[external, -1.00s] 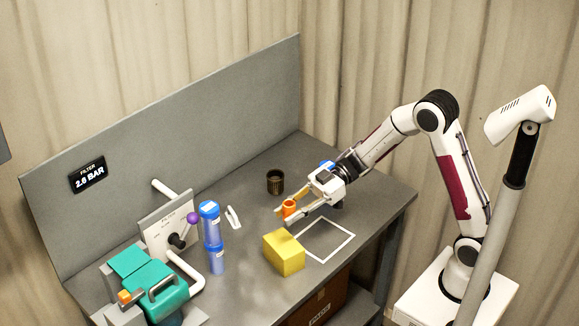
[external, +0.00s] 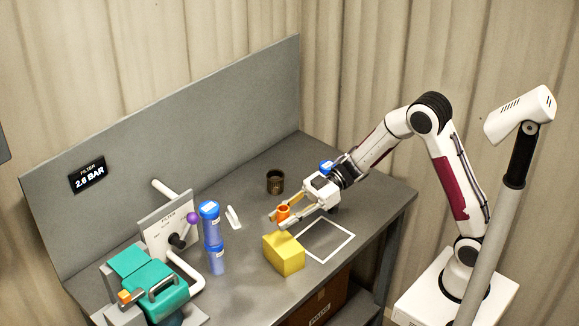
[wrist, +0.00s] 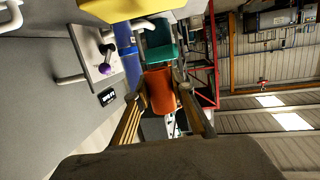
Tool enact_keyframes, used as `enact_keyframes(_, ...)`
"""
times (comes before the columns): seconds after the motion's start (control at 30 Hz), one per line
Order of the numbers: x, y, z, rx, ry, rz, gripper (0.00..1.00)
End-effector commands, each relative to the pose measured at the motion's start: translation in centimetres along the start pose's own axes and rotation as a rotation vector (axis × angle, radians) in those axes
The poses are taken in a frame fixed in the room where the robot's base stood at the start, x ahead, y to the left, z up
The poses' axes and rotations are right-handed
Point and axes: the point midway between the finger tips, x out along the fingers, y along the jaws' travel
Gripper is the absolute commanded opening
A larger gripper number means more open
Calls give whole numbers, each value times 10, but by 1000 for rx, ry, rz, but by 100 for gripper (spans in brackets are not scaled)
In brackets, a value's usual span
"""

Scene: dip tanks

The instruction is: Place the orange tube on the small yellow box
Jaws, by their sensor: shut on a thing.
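The orange tube (external: 283,213) is a short open cylinder held between the fingers of my gripper (external: 286,217). In the wrist view the tube (wrist: 160,91) sits between the two fingertips (wrist: 157,88). The small yellow box (external: 284,255) stands on the grey bench, below the tube and close to it in the external view. Its yellow edge (wrist: 115,8) shows at the top of the wrist view. I cannot tell from these views whether the tube and box touch; the tube appears above the box's back edge.
A dark cup (external: 275,182) stands behind my gripper. A white square outline (external: 345,240) lies right of the box. Blue filter cylinders (external: 212,235), a filter panel with a purple knob (external: 193,218) and a teal machine (external: 158,290) stand at left.

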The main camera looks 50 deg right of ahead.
Motion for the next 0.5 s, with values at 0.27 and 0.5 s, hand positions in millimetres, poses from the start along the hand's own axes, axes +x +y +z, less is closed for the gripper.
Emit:
enact_keyframes(0.27,6,0,30,2,0,0,1)
enact_keyframes(0.5,7,0,35,0,1,0,1)
